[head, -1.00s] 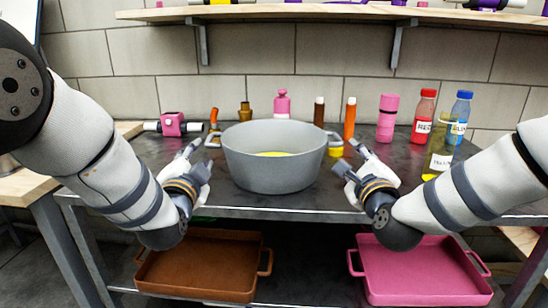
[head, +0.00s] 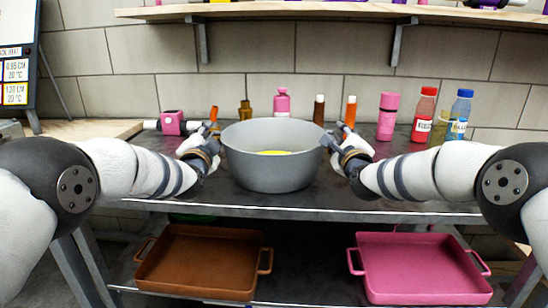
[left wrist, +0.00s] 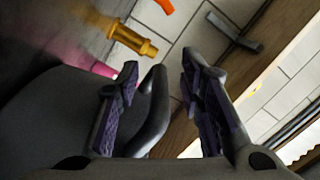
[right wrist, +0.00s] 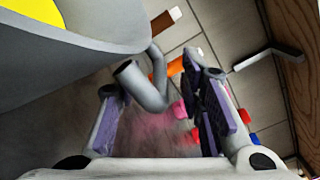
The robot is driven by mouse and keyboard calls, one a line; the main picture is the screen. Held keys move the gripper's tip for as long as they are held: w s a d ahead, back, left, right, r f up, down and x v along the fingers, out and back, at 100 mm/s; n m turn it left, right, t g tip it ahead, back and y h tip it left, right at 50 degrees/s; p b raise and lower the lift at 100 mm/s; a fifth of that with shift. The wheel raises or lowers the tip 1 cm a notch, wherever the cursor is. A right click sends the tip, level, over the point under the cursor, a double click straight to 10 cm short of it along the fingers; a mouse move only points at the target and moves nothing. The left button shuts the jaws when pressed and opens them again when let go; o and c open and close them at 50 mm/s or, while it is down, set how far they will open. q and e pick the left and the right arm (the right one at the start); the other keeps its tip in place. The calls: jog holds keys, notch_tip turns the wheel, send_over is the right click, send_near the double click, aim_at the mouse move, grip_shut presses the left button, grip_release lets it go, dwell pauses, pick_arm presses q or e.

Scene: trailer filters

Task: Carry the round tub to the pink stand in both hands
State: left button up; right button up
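The round grey tub (head: 272,160) stands upright on the dark table, with something yellow inside it. My left gripper (head: 206,133) is at its left side and my right gripper (head: 338,137) at its right side. In the left wrist view the open fingers (left wrist: 163,105) are apart, with the tub's dark handle (left wrist: 154,108) between them, close to one finger. In the right wrist view the open fingers (right wrist: 162,112) have the grey handle (right wrist: 148,88) between them. I see no clear pink stand; a pink tray (head: 420,293) lies on the lower shelf.
A brown tray (head: 190,288) lies on the lower shelf at the left. Several bottles, among them a pink bottle (head: 387,115), a red-capped bottle (head: 424,115) and a blue-capped bottle (head: 459,116), stand behind and right of the tub. A wall shelf (head: 330,10) runs above.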

pick_arm(q)
grip_shut()
pick_arm(e)
grip_shut()
pick_arm(q)
jog(key=shift+r, duration=0.1)
pick_arm(e)
jog(key=shift+r, duration=0.1)
